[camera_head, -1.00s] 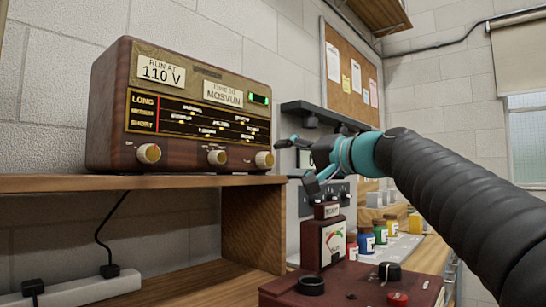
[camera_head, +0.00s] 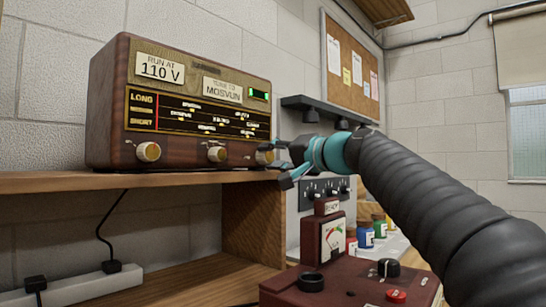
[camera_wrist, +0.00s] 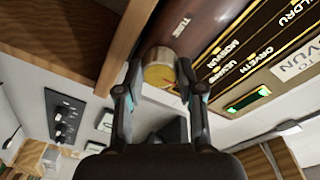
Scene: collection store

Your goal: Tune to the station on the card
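A brown wooden radio (camera_head: 110,100) stands on a wooden shelf. Its card (camera_head: 222,90) reads "TUNE TO MOSVUN", and another card (camera_head: 160,67) reads "RUN AT 110 V". The lit dial (camera_head: 200,115) has LONG and SHORT rows with station names. Its front has a left knob (camera_head: 148,152), a middle knob (camera_head: 217,154) and a right knob (camera_wrist: 160,74). My gripper (camera_wrist: 160,66) is open at the right knob, with one finger on each side of it. I cannot tell whether the fingers touch it. In the head view the gripper partly hides this knob.
A green indicator (camera_head: 259,94) glows at the radio's upper right. The wooden shelf (camera_head: 60,182) runs under the radio. A dark red meter box (camera_head: 325,235) with knobs stands below my arm. Small coloured jars (camera_head: 366,237) and a wall control panel (camera_head: 326,189) are behind it.

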